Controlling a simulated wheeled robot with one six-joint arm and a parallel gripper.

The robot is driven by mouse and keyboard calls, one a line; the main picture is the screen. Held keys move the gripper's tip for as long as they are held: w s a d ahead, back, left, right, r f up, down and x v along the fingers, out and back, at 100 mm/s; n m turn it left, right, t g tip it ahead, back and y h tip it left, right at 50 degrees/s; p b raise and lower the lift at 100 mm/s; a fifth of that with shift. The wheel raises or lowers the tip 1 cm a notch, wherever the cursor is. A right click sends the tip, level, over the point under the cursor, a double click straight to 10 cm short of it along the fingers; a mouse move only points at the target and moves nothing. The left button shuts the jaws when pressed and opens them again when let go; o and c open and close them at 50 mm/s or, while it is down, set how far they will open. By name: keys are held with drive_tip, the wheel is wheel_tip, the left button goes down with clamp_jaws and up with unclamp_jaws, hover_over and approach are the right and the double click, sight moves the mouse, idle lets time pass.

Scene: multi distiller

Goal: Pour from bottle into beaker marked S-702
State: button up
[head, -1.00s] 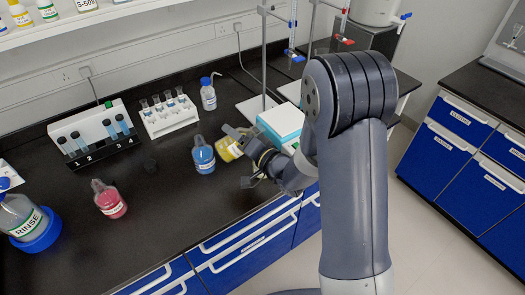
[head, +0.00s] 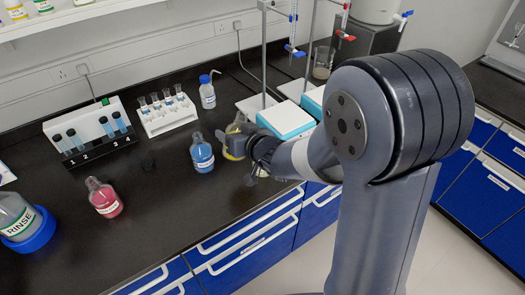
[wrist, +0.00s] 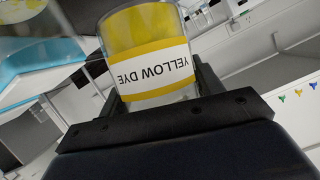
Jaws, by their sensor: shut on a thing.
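My gripper (head: 250,150) is shut on a clear bottle of yellow liquid (head: 233,151), beside the blue-and-white hotplate. In the wrist view this bottle (wrist: 145,30) fills the space between the fingers, its "YELLOW DYE" label upside down in the picture. My gripper partly hides it in the head view. A glass beaker (head: 323,63) with pale contents stands at the back right; no marking is readable on it. I cannot make out S-702 on any vessel. A clear glass vessel (wrist: 40,50) shows at the wrist view's left edge.
A blue bottle (head: 202,153) stands just left of my gripper, a pink one (head: 103,198) farther left. The hotplate (head: 286,121), stands with burettes and a tube rack (head: 165,115) are behind.

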drive_tip(key=shift+a+r+n, duration=0.15)
drive_tip(key=shift+r+n, duration=0.15)
drive_tip(key=shift+r, duration=0.05)
drive_tip(key=shift+f+h+b, duration=0.25)
drive_tip(key=shift+h+b, duration=0.05)
drive_tip(key=shift+b, duration=0.45)
drive_tip(key=shift+a+f+n+h+b, duration=0.15)
drive_tip(key=shift+n+h+b, duration=0.25)
drive_tip(key=shift+b, duration=0.55)
drive_tip(key=shift+n+b, duration=0.3)
drive_tip(key=shift+b, duration=0.05)
